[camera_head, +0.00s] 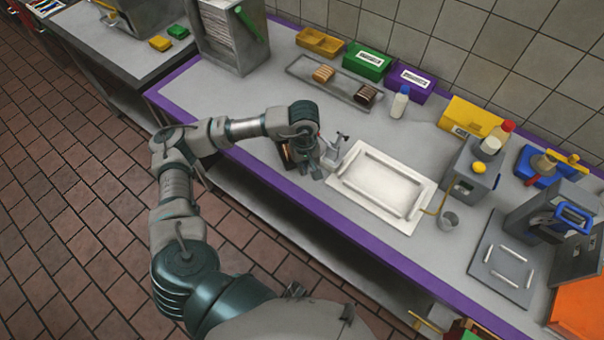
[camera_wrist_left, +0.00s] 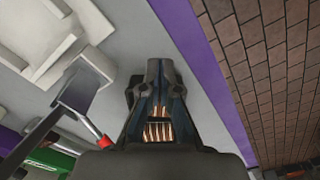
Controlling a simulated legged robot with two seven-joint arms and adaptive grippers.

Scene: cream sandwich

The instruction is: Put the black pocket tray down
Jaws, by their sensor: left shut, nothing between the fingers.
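My left gripper (camera_head: 316,168) is above the purple-edged counter, just left of the white tray, with its fingers shut and empty. In the left wrist view the left gripper (camera_wrist_left: 158,72) fills the middle with its fingers together. A small dark holder with copper-coloured strips (camera_head: 286,156) shows beside the gripper, partly hidden by it. It may be the black pocket tray, but I cannot tell for sure. Copper-coloured strips (camera_wrist_left: 158,132) also show through the gripper in the wrist view. My right gripper is not in view.
A white tray with handles (camera_head: 380,185) lies right of the gripper. Behind it are a long grey tray (camera_head: 343,91) with two food pieces, a green bin (camera_head: 366,62), a purple bin (camera_head: 410,82) and a white bottle (camera_head: 400,102). Grey machines stand at right.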

